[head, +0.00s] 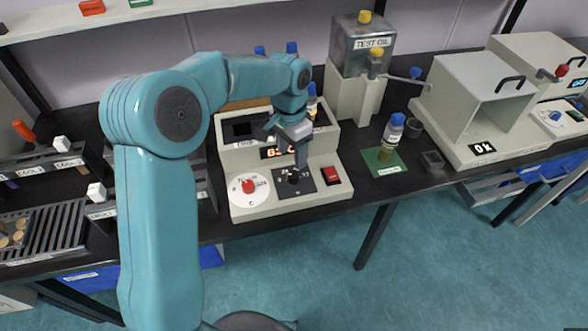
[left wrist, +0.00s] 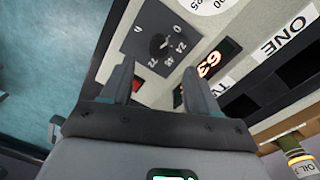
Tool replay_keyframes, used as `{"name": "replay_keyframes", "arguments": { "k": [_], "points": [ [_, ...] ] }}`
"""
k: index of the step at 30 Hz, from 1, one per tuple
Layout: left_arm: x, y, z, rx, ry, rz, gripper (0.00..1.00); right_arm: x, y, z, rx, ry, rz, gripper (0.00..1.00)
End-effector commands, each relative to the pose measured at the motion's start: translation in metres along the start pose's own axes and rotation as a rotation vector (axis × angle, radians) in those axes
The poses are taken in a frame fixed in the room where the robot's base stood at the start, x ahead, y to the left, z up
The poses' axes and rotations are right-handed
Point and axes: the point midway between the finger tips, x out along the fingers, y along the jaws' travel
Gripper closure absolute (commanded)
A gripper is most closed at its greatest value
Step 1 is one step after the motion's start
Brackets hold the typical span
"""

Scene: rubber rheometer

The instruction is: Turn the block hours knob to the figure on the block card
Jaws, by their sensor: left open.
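The block hours knob is a small black knob (head: 294,177) on a dark square dial plate at the front of the cream block unit (head: 240,160). The left wrist view shows the knob (left wrist: 158,43) and its dial plate (left wrist: 147,57), with white figures including 24, 48 and 72. My left gripper (head: 298,164) points down just above the knob. In the left wrist view its two fingers (left wrist: 158,78) are apart and empty, with the knob beyond their tips. I cannot make out a block card. My right gripper is not in view.
A white dial with a red knob (head: 248,187) is left of the hours knob, and a red switch (head: 331,175) is right of it. A bottle (head: 391,134) stands on a green mat (head: 372,164). The test oil tank (head: 345,52) stands behind.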

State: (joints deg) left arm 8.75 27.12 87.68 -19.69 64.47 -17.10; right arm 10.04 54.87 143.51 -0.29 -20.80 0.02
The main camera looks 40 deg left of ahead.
Motion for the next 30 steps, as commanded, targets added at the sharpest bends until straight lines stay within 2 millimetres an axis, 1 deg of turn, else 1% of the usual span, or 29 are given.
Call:
{"name": "replay_keyframes", "arguments": {
  "k": [1,3,6,9,12,15,22,23,24,26,27,28,30],
  "points": [
    [0.013,0.0,0.001,0.0,-0.005,0.003,0.4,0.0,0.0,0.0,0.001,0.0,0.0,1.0],
    [0.028,0.0,0.0,0.0,-0.005,0.003,0.4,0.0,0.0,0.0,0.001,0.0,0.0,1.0],
    [0.047,0.0,-0.001,0.0,-0.003,0.002,0.4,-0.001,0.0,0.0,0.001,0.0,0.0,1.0],
    [0.06,-0.001,-0.002,-0.001,-0.002,0.001,0.4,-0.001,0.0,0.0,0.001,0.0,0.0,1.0],
    [0.069,-0.001,-0.003,-0.001,-0.001,0.001,0.4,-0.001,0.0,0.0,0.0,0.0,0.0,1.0],
    [0.072,-0.002,-0.004,-0.001,0.0,0.001,0.4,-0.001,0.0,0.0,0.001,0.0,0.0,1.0],
    [0.073,-0.002,-0.005,-0.001,0.0,0.001,0.4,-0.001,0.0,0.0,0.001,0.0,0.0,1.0],
    [0.073,-0.002,-0.005,-0.001,0.0,0.001,0.46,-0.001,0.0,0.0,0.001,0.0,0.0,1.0],
    [0.073,-0.002,-0.005,-0.001,0.0,0.001,0.6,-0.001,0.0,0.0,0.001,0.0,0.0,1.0],
    [0.073,-0.002,-0.005,-0.001,0.0,0.001,0.79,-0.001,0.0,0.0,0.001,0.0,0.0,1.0],
    [0.073,-0.002,-0.005,-0.001,0.0,0.001,0.92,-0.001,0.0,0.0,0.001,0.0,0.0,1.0],
    [0.073,-0.002,-0.005,-0.001,0.0,0.001,0.96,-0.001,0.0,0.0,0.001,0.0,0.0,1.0],
    [0.073,-0.002,-0.005,-0.001,0.0,0.001,0.96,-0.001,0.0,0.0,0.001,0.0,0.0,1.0]
  ]
}}
